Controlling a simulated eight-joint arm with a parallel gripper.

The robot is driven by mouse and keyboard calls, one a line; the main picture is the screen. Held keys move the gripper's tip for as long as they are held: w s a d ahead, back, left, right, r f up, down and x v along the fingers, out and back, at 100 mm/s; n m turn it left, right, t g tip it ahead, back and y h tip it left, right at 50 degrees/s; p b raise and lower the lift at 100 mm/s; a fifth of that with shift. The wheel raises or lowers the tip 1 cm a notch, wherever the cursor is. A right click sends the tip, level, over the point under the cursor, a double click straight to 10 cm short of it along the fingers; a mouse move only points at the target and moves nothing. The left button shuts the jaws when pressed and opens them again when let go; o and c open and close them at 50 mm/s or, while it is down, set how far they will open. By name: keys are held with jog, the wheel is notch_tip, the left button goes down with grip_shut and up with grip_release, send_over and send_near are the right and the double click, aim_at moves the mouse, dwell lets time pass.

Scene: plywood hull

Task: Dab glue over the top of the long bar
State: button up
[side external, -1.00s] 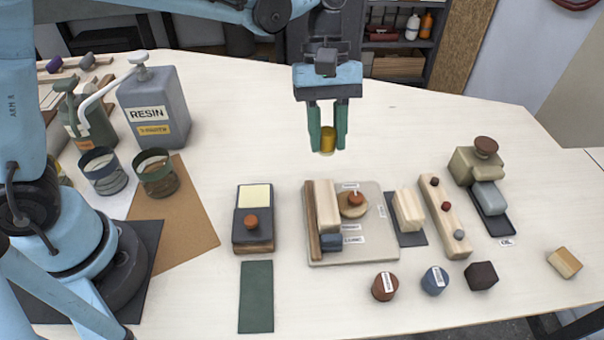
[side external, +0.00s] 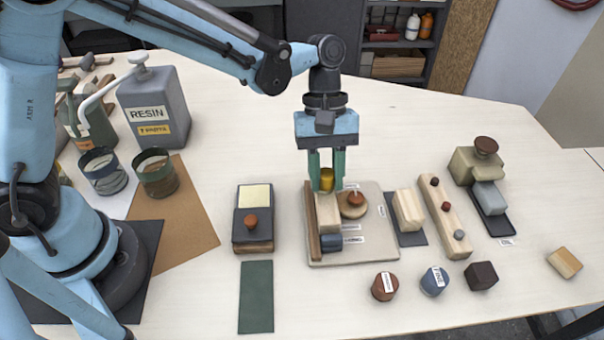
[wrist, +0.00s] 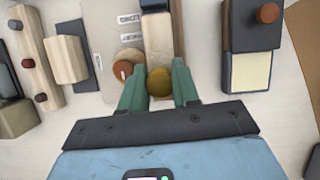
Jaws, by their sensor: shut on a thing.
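My gripper (side external: 327,180) is shut on a yellow, round-ended dabber (side external: 327,179), which also shows in the wrist view (wrist: 160,84). The dabber points down over the far end of a pale wooden bar (side external: 328,214), which seems to be the long bar. Whether its tip touches the bar's top I cannot tell. The bar lies on a beige board (side external: 372,251), beside a dark brown strip (side external: 313,222) and against a blue block (side external: 332,242). The bar shows in the wrist view (wrist: 158,40) just beyond the dabber.
A round wooden piece with a red knob (side external: 353,205) sits on the board close right of my gripper. A lidded box with a pale yellow pad (side external: 254,196) stands left. A pale block (side external: 408,211) and a pegged bar (side external: 446,218) stand right. The table behind is clear.

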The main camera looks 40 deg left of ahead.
jog(key=shift+s+d, duration=2.4)
jog(key=shift+w+a, duration=3.05)
jog(key=shift+w+a+r, duration=0.1)
jog(key=shift+r, duration=0.1)
notch_tip(320, 180, up, 8)
jog(key=shift+f, duration=0.2)
